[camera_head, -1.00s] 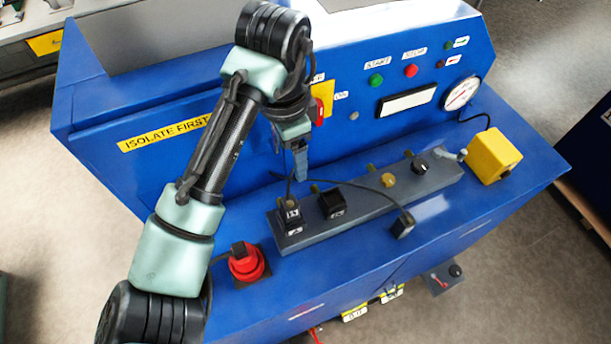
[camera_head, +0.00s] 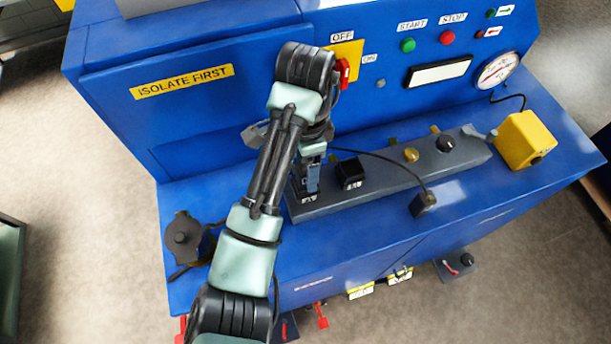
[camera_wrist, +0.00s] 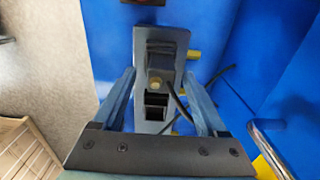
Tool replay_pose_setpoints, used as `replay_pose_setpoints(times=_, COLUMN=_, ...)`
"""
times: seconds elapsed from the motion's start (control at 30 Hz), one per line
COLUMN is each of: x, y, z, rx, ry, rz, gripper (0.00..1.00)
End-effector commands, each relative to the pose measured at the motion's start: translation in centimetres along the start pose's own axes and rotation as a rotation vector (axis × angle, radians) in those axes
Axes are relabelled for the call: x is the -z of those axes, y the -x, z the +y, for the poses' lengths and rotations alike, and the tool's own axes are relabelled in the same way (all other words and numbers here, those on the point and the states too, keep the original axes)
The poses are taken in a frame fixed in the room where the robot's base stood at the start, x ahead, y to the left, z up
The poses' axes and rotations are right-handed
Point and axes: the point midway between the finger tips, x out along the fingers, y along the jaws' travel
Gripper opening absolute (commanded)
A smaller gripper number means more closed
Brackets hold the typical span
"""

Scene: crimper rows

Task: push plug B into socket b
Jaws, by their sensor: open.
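My gripper (camera_head: 312,185) is low over the left end of the grey socket strip (camera_head: 385,178), at the leftmost dark block, which it mostly hides. In the wrist view my gripper (camera_wrist: 159,75) is open, its fingers on either side of a dark block (camera_wrist: 159,61) on the strip, with gaps showing. I cannot tell whether this block is plug B or read its letter. A second black block (camera_head: 350,171) stands right of my gripper. A dark plug (camera_head: 422,203) on a black cable lies in front of the strip. I cannot tell which socket is b.
A yellow knob (camera_head: 410,154) and a black knob (camera_head: 445,143) sit along the strip. A yellow box (camera_head: 525,138) stands at the right. The blue panel with a red switch (camera_head: 344,73) rises close behind my gripper.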

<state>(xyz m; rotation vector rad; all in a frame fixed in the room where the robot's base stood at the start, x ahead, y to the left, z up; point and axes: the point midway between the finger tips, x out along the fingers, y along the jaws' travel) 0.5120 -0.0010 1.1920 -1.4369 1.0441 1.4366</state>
Motion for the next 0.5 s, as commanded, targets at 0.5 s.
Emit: replay_pose_setpoints(times=0.5, x=-0.06, y=-1.34, z=-0.05, rx=0.001, ry=0.0, rz=-0.001, gripper=0.52)
